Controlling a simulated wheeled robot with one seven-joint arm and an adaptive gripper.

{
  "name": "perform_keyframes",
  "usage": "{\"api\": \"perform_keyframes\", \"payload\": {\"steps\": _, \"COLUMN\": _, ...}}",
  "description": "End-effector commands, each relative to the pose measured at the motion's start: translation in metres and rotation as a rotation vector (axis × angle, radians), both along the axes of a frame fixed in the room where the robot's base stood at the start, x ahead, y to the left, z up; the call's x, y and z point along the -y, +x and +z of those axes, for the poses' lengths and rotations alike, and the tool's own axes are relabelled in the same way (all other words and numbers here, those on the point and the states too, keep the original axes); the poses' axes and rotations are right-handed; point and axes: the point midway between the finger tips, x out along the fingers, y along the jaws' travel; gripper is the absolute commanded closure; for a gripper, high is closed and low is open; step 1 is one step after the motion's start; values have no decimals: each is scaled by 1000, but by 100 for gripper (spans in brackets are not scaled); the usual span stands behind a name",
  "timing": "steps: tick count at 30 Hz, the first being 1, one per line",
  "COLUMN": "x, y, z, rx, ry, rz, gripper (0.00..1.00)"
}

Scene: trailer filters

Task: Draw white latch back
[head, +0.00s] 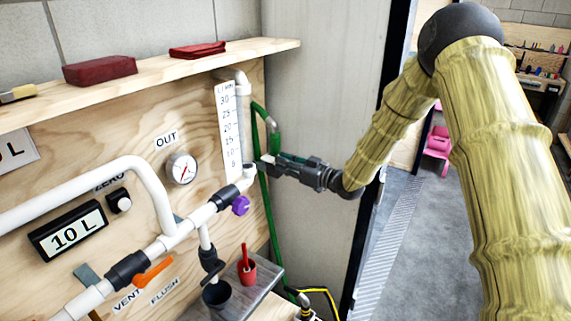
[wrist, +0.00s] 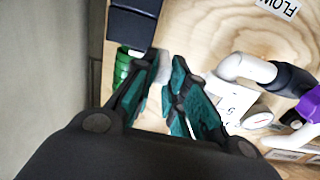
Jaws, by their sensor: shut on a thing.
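My gripper (head: 268,163) reaches in from the right to the right edge of the plywood panel, beside the flow scale. In the wrist view my gripper (wrist: 163,78) has its teal-padded fingers closed around a small whitish piece, the white latch (wrist: 162,65), at the fingertips. Only part of the latch shows between the fingers. In the head view the fingers and nearby pipe hide most of it, and its exact position cannot be told there.
A green hose (head: 265,205) hangs close by my fingers. White piping with a purple handle (head: 240,205) and an orange handle (head: 153,272) runs to the left. A pressure gauge (head: 182,168) is on the panel. A shelf (head: 140,82) juts out above. A red cup (head: 247,272) stands below.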

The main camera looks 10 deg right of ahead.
Motion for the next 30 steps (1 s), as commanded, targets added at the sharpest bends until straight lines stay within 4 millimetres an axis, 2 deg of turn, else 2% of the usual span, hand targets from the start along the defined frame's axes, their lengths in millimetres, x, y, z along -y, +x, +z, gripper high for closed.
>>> {"api": "perform_keyframes", "payload": {"steps": 6, "x": -16, "y": -15, "z": -2, "rx": -1, "ry": 2, "rz": 2, "gripper": 100}}
{"api": "perform_keyframes", "payload": {"steps": 14, "x": -19, "y": -17, "z": -1, "rx": -2, "ry": 1, "rz": 5, "gripper": 100}}
{"api": "perform_keyframes", "payload": {"steps": 15, "x": -19, "y": -17, "z": -1, "rx": -2, "ry": 1, "rz": 5, "gripper": 79}}
{"api": "perform_keyframes", "payload": {"steps": 18, "x": -18, "y": -17, "z": -1, "rx": -2, "ry": 1, "rz": 5, "gripper": 64}}
{"api": "perform_keyframes", "payload": {"steps": 30, "x": -12, "y": -20, "z": -1, "rx": -1, "ry": 0, "rz": 0, "gripper": 64}}
